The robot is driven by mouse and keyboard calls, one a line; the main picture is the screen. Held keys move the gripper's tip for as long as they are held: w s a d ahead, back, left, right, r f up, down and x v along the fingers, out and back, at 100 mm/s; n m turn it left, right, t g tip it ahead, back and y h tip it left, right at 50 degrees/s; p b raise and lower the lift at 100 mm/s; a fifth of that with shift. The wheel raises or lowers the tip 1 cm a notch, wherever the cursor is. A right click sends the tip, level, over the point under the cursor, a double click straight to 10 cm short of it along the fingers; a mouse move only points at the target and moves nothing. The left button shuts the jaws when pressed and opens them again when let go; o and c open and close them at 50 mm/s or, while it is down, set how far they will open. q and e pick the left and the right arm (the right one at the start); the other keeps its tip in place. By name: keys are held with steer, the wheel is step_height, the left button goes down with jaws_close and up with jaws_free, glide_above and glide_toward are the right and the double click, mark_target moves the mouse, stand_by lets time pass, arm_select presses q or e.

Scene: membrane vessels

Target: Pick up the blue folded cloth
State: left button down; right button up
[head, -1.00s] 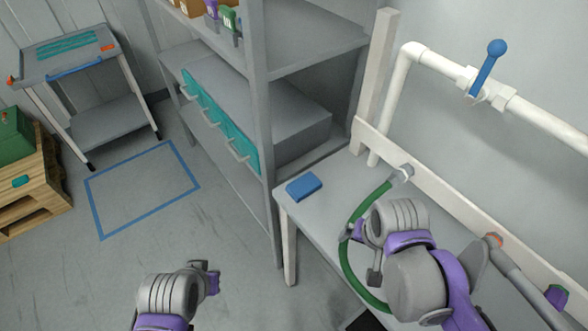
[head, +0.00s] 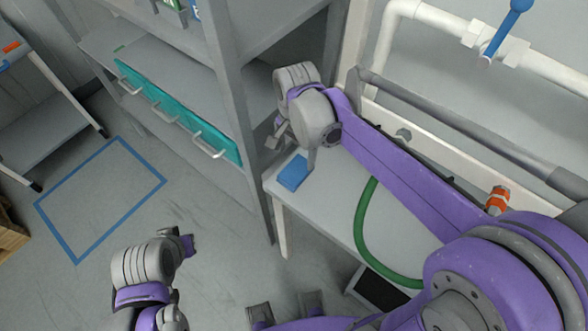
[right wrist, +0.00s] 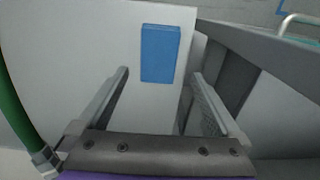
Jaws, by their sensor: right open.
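The blue folded cloth (head: 292,173) lies flat near the left corner of the grey bench (head: 325,205). In the right wrist view the cloth (right wrist: 159,53) shows as an upright blue rectangle ahead of my right gripper. My right gripper (head: 292,148) is just beyond the cloth in the head view. In the wrist view its jaws (right wrist: 160,75) are wide apart with nothing gripped, and the cloth appears between their tips. The height gap to the cloth is hard to judge. My left gripper (head: 186,243) is low at the left, over the floor; its jaws are unclear.
A green hose (head: 364,225) curves over the bench, right of the cloth. Grey shelving with teal-fronted drawers (head: 180,115) stands close on the left. White pipework with a blue-handled valve (head: 507,30) runs behind. A blue floor rectangle (head: 100,200) is empty.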

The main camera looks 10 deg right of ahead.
mark_target(295, 170)
steer(key=shift+s+f, duration=0.15)
steer(key=shift+f, duration=3.45)
steer(key=c, duration=1.2)
steer(key=shift+c, duration=0.2)
steer(key=shift+r, duration=0.2)
step_height(295, 170, up, 10)
steer(key=shift+f, duration=0.15)
